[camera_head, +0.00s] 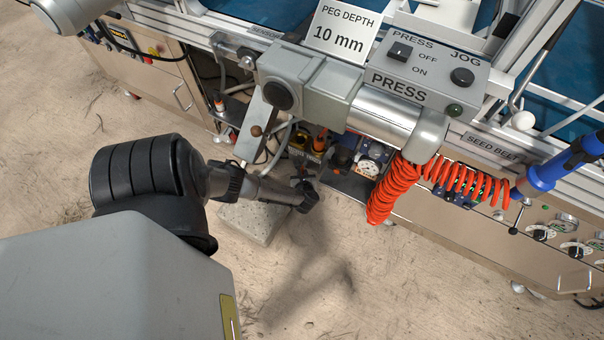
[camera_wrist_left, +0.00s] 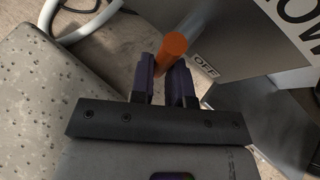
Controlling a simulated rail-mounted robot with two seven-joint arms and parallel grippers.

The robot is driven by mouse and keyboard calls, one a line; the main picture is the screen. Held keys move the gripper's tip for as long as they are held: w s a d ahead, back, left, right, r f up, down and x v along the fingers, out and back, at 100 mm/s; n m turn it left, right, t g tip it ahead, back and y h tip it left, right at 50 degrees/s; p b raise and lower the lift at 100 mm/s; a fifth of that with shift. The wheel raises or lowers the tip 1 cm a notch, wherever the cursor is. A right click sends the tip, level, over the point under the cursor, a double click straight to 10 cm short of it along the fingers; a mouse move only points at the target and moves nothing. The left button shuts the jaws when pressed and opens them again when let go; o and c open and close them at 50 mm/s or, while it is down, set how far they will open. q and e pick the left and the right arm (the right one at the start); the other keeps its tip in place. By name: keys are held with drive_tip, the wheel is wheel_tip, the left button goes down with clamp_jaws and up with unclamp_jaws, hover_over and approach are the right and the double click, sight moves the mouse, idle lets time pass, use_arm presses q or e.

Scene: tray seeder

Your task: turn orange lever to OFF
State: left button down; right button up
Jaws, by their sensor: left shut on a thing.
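The orange lever (camera_wrist_left: 172,50) shows in the left wrist view as a round orange bar, between the dark purple fingers of my left gripper (camera_wrist_left: 164,78). The gripper is shut on it. An OFF label (camera_wrist_left: 204,65) is on the grey panel just right of the lever. In the head view my left gripper (camera_head: 306,194) reaches low under the press, by the machine's lower shelf. The lever cannot be made out clearly there. My right gripper is not in view.
A speckled concrete block (camera_head: 252,224) stands on the floor below my left gripper. It fills the left of the wrist view (camera_wrist_left: 45,110). The press cylinder (camera_head: 385,115) and a coiled orange hose (camera_head: 392,190) hang above and right. The sandy floor in front is clear.

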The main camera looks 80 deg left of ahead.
use_arm(q)
drive_tip(key=c, duration=1.4)
unclamp_jaws()
drive_tip(key=p+v, duration=0.8)
drive_tip(key=v, duration=0.5)
drive_tip(key=shift+d+r+p, duration=0.2)
drive_tip(key=shift+d+p, duration=0.1)
drive_tip(key=shift+p, duration=0.05)
